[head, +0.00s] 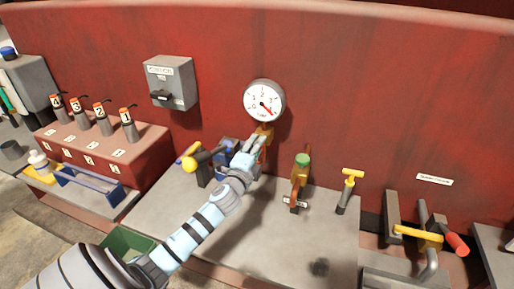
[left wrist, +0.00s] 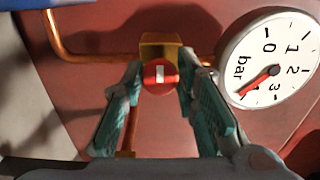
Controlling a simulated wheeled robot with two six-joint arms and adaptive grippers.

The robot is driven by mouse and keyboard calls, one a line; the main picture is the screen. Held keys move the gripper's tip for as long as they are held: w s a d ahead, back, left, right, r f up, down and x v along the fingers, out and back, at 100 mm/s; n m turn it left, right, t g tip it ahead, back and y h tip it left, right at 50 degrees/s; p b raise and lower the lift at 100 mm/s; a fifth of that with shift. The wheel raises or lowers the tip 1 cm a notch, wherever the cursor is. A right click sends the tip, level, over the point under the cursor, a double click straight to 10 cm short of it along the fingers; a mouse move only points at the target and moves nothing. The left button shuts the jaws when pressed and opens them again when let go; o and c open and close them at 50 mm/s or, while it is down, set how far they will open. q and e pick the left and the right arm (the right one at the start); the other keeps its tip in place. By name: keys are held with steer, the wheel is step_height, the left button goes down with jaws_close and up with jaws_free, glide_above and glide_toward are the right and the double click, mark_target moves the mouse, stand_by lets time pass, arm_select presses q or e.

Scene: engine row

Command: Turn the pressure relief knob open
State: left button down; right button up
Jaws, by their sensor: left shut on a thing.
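The pressure relief knob (left wrist: 160,76) is a small round red knob with a white bar mark, on a brass valve body (left wrist: 159,46) with copper pipes. In the left wrist view the white bar runs up and down in the picture. My left gripper (left wrist: 160,82) is shut on the knob, a fingertip at each side. In the head view my left gripper (head: 252,152) reaches the brass fitting under the gauge and hides the knob. The pressure gauge (head: 264,100) has a red needle pointing to the lower right, past 3; it also shows in the left wrist view (left wrist: 270,60).
A green-topped brass valve (head: 301,165) and a yellow T-handle (head: 350,185) stand to the right. A yellow-balled lever (head: 190,164) and a blue unit (head: 226,158) stand close left. A grey box (head: 171,83) is on the red wall.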

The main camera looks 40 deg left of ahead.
arm_select(q)
steer(key=c, duration=1.3)
jaws_free()
steer(key=v, duration=1.2)
